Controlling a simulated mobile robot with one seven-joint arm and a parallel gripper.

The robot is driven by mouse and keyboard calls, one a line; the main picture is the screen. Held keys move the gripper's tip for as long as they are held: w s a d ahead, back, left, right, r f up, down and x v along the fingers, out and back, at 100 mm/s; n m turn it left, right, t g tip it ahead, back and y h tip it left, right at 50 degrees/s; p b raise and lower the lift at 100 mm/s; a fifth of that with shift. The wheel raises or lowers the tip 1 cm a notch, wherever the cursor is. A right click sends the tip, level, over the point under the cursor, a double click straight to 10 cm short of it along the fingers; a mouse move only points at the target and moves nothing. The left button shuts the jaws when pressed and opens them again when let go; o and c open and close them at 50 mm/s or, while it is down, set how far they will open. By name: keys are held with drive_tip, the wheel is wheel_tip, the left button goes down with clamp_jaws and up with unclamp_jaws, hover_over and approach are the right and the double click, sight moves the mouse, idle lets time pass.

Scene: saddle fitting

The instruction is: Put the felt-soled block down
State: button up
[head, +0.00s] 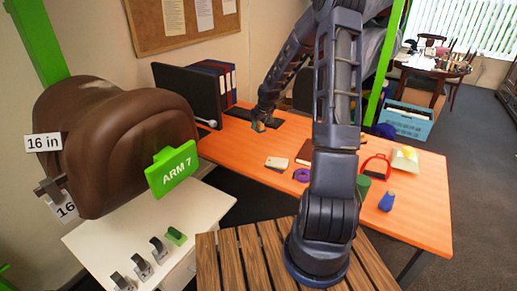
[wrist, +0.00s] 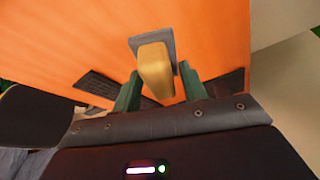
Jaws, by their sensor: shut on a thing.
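The felt-soled block (wrist: 155,75) is tan-yellow with a grey sole (wrist: 153,42), seen in the wrist view between the two green fingers of my gripper (wrist: 160,90). My gripper is shut on it. In the head view the block (head: 259,127) is a small tan spot at the end of my arm, by the far left part of the orange desk (head: 415,215). I cannot tell whether the sole touches the desk top.
A black monitor (head: 187,95) and binders (head: 218,72) stand behind, left of my gripper. A notepad (head: 277,163), purple ring (head: 301,175), red object (head: 375,168) and blue cone (head: 386,201) lie nearer on the desk. A brown saddle (head: 115,140) is at the left.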

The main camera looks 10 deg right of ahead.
wheel_tip(320, 180, down, 14)
drive_tip(key=shift+f, duration=0.1)
idle(0.5)
drive_tip(key=shift+f, duration=0.2)
drive_tip(key=o, duration=1)
drive_tip(key=shift+r, duration=0.1)
